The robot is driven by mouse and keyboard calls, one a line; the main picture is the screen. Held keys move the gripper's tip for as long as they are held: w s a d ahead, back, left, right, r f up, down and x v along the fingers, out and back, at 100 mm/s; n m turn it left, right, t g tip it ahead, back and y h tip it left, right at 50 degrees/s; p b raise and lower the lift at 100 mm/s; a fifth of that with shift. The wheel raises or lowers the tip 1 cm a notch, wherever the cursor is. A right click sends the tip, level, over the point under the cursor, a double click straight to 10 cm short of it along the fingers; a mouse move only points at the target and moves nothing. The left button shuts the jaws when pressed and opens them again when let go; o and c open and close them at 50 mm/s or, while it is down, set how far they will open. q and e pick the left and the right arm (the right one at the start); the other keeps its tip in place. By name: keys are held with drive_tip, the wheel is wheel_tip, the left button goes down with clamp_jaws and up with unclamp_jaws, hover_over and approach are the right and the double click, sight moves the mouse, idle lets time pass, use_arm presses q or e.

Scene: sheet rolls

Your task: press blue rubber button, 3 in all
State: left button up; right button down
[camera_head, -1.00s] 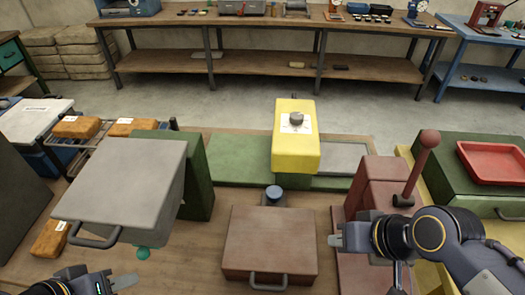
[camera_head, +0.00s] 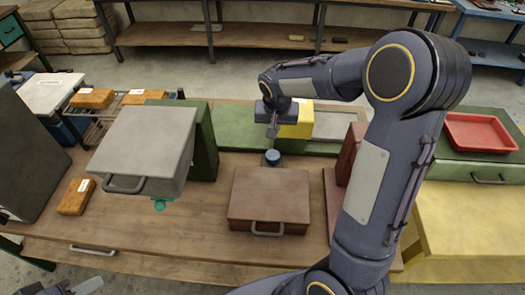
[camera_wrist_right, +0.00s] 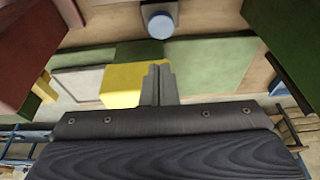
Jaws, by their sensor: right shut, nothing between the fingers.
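The blue button (camera_head: 272,157) is a round blue cap on a small dark base, on the wooden table behind the brown box. It also shows at the top of the right wrist view (camera_wrist_right: 160,24). My right gripper (camera_head: 272,131) points down with its fingers shut and empty, just beyond the button and in front of the yellow block. In the right wrist view its fingertips (camera_wrist_right: 159,68) are together and apart from the button. My left gripper (camera_head: 88,286) shows only in part at the lower left edge, away from the button.
The brown box (camera_head: 269,195) stands in front of the button. A grey box (camera_head: 145,145) and green panel (camera_head: 204,150) are to the left. The yellow block (camera_head: 299,122) is partly hidden by my right arm. A red tray (camera_head: 480,132) is far right. Bare table lies front left.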

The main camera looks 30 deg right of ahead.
drive_tip(key=shift+w+f, duration=0.15)
drive_tip(key=shift+w, duration=0.1)
drive_tip(key=b, duration=0.7)
approach(273, 156)
drive_tip(key=x, duration=0.3)
drive_tip(key=w+x, duration=0.1)
drive_tip(key=x, duration=0.1)
drive_tip(key=shift+d+f, duration=0.1)
drive_tip(key=shift+d, duration=0.2)
drive_tip(key=shift+f, duration=0.65)
wheel_tip(273, 156, down, 2)
drive_tip(key=b, duration=0.3)
drive_tip(key=shift+f, duration=0.15)
